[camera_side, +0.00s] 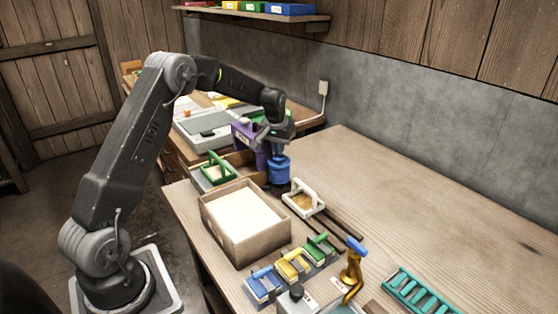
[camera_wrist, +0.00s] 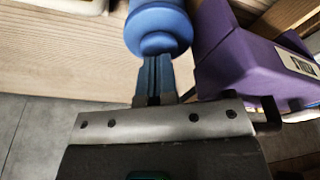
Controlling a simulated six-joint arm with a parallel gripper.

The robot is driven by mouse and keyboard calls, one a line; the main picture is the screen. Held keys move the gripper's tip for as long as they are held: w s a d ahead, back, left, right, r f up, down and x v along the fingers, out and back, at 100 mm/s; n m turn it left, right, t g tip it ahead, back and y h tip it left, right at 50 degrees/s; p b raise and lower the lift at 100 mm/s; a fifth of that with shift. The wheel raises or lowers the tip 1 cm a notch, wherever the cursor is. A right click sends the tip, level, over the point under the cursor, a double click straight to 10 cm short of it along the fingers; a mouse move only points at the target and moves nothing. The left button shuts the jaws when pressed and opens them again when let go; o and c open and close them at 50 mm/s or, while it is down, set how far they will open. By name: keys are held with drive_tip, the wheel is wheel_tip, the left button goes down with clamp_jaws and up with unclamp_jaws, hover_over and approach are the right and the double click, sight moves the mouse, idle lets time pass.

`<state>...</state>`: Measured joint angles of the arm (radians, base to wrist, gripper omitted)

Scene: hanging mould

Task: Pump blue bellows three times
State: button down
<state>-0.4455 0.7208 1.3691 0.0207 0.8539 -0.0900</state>
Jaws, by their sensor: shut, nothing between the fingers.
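The blue bellows (camera_side: 279,171) stands upright on the bench, past the sand-filled wooden box. Its ribbed blue body shows below my gripper (camera_side: 275,143). In the wrist view, the rounded blue top of the bellows (camera_wrist: 158,22) is at the upper middle. My gripper (camera_wrist: 153,62) has its two fingers together, with nothing between them. The fingertips are right at the edge of the blue top. I cannot tell whether they touch it.
A purple box with a label (camera_wrist: 245,60) is close on the right in the wrist view. The bench at the right (camera_side: 420,200) is mostly clear.

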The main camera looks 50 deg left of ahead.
drive_tip(key=shift+r, duration=3.05)
drive_tip(key=s+d+r+m+t, duration=0.2)
drive_tip(key=s+d+r+m, duration=0.1)
drive_tip(key=s+d+r, duration=1.05)
drive_tip(key=s+d+f+m, duration=0.1)
drive_tip(key=s+d+f, duration=0.1)
drive_tip(key=s+d, duration=0.3)
drive_tip(key=s+d+f+m+t+h, duration=0.1)
drive_tip(key=s+d, duration=0.5)
drive_tip(key=s, duration=0.7)
drive_tip(key=shift+s+d+f+m+t, duration=0.15)
drive_tip(key=shift+s+f+m+t, duration=0.15)
drive_tip(key=shift+f+m, duration=0.25)
drive_tip(key=c, duration=1.9)
unclamp_jaws()
drive_tip(key=shift+w, duration=0.1)
